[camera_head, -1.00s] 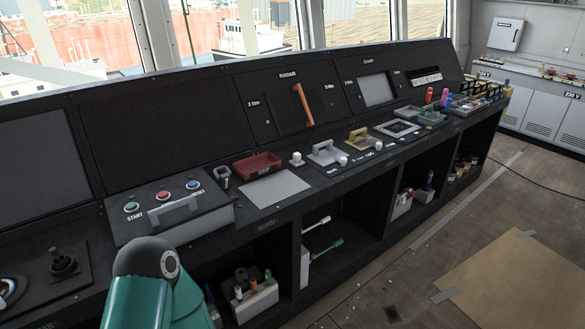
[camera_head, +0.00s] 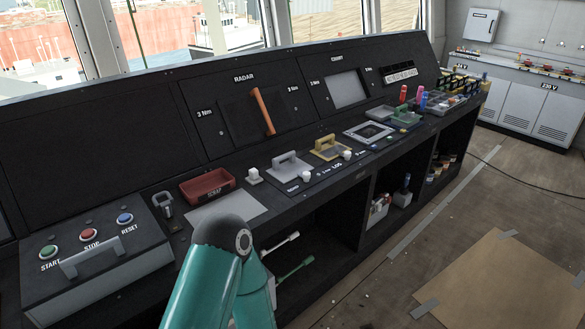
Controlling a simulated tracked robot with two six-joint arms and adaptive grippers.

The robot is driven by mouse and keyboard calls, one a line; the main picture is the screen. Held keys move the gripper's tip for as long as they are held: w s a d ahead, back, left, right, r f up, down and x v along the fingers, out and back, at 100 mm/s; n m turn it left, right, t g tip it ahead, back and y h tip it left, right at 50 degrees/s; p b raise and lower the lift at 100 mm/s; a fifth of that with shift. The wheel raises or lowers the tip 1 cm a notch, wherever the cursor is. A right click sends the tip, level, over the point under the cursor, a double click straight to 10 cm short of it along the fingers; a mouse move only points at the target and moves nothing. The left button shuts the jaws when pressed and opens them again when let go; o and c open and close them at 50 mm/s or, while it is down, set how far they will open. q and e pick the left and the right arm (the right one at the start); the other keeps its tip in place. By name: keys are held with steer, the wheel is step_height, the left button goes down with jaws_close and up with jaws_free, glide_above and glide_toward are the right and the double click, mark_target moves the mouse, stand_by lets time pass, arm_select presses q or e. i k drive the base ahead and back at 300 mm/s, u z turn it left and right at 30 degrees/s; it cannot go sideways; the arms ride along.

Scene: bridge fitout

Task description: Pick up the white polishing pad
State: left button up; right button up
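I cannot make out a white polishing pad for certain. A small white block (camera_head: 254,177) stands on the console right of the red scrap tray (camera_head: 208,186). A flat pale grey sheet (camera_head: 222,207) lies in front of that tray, partly hidden by my teal arm. Below, white-headed and green-headed tools (camera_head: 287,241) stick out in an open shelf bay, also partly covered by the arm. Neither gripper shows; only teal arm links are in view at bottom centre.
A grey box with START, STOP and RESET buttons (camera_head: 91,258) sits at the left. Handled plates, a grey one (camera_head: 290,167) and a yellow one (camera_head: 329,149), lie along the console (camera_head: 300,207). Brown cardboard (camera_head: 490,285) is taped to the floor. The floor beside the console is mostly clear.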

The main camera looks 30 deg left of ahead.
mark_target(254, 178)
steer(key=u, duration=0.05)
steer(key=i, duration=0.9)
steer(key=u, duration=0.65)
